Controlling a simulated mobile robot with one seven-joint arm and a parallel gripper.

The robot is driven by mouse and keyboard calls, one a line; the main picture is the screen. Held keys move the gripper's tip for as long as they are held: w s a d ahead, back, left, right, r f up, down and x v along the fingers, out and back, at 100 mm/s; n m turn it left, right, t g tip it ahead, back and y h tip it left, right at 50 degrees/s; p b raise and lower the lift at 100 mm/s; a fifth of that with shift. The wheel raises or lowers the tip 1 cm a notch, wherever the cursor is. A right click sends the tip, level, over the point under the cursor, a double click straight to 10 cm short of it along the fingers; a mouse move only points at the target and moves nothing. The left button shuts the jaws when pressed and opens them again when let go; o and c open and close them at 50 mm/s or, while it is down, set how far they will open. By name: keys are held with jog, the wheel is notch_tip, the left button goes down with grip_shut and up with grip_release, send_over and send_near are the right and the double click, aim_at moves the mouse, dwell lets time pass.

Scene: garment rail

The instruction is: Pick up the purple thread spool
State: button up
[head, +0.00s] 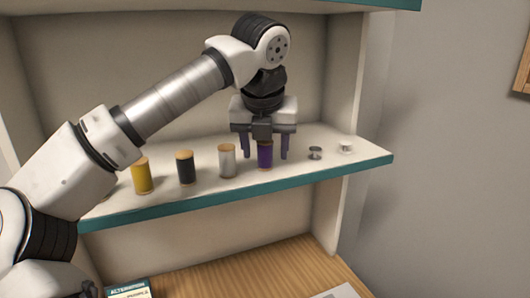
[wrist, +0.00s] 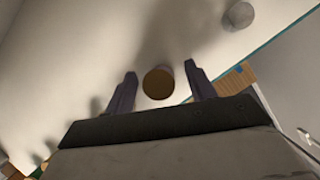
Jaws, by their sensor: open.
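The purple thread spool (head: 265,156) stands upright on the shelf, with a tan top. My gripper (head: 265,152) is above the shelf, pointing down, with its fingers open on either side of the spool. In the wrist view the spool's round brown top (wrist: 158,83) lies between the two open fingertips (wrist: 160,70), with a gap on each side. The fingers do not appear closed on it. How low the fingertips reach along the spool is hard to tell.
On the shelf (head: 210,196), a white spool (head: 227,161), a black spool (head: 186,168) and a yellow spool (head: 142,176) stand to the left. A small metal bobbin (head: 315,153) and a white one (head: 346,146) stand to the right. A wooden surface (head: 230,272) lies below.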

jog(key=shift+c, duration=0.3)
jog(key=c, duration=1)
jog(key=shift+r, duration=0.25)
